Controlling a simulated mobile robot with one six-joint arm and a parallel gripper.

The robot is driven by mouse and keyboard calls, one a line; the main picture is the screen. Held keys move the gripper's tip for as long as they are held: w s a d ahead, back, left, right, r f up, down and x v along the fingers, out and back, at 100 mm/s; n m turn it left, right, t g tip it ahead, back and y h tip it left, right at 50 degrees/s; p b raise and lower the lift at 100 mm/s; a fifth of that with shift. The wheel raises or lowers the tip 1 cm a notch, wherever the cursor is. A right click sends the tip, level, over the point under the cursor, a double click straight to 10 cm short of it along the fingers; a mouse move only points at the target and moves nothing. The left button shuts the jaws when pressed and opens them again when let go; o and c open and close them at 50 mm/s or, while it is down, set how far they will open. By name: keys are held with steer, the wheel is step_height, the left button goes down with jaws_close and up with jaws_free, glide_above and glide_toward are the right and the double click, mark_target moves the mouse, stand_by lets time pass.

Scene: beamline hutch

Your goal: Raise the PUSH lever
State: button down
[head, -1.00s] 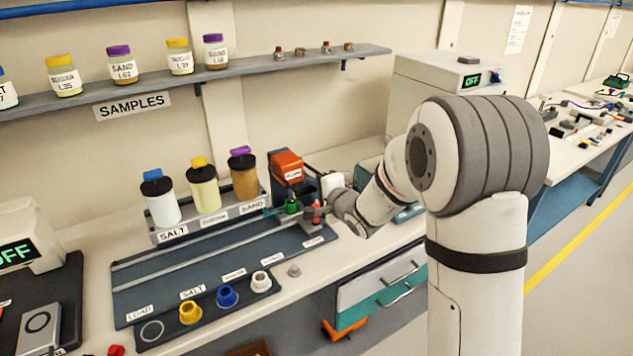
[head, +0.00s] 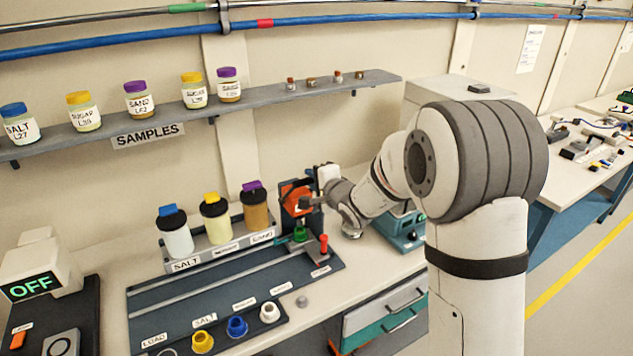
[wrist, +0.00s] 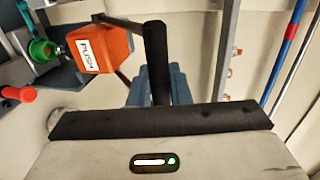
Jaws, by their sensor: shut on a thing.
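The PUSH lever's orange block (wrist: 100,48), with a white PUSH label, is at upper left in the wrist view, close beside my gripper (wrist: 155,35). In the head view the orange block (head: 296,195) shows above the back right end of the dark rail plate, partly covered by my gripper (head: 309,203). My gripper is shut on the lever. A dark bar runs from the block towards the black finger, but the exact grip point is hidden.
A green-capped piece (head: 300,232) and a red knob (head: 323,243) stand just below the lever. Salt, sugar and sand bottles (head: 214,217) stand to the left. A sample shelf (head: 300,93) runs above. The rail plate (head: 215,290) is largely clear.

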steer(key=shift+w+a+r, duration=0.15)
steer(key=shift+w+r, duration=0.05)
steer(key=shift+r, duration=0.25)
steer(key=c, duration=1.4)
jaws_free()
steer(key=shift+f, duration=0.2)
steer(key=shift+s, duration=0.15)
steer(key=b+v, duration=0.1)
steer(key=v, duration=0.6)
steer(key=shift+s+d+b, duration=0.2)
steer(key=shift+b, duration=0.1)
steer(key=shift+r, duration=0.1)
